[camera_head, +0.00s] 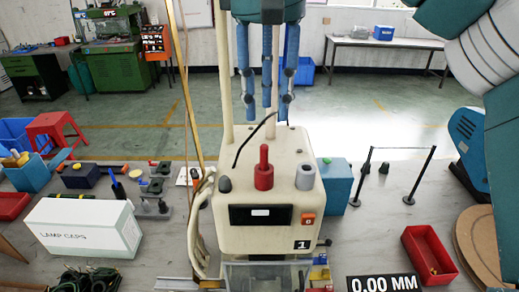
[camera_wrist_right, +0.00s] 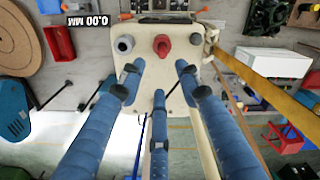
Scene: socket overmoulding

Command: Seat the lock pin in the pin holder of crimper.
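The crimper (camera_head: 229,238) is a cream machine in the middle of the bench. A red stepped pin (camera_head: 263,170) stands upright on its top; it looks like the lock pin, but I cannot be sure. A grey cylinder (camera_head: 305,176) with a dark round end, possibly the pin holder, stands to its right. My right gripper (camera_head: 267,110) hangs above and behind the red pin, its blue fingers spread and empty. In the right wrist view, the red pin (camera_wrist_right: 162,45) and grey cylinder (camera_wrist_right: 125,44) lie beyond the open fingertips (camera_wrist_right: 159,78). My left gripper is out of view.
Cream posts (camera_head: 224,75) and a thin black cable (camera_head: 252,140) rise near the gripper. A lamp caps box (camera_head: 85,228) is at left, a red tray (camera_head: 430,254) at right. A blue box (camera_head: 337,186) and black barrier stand (camera_head: 409,176) are beside the crimper.

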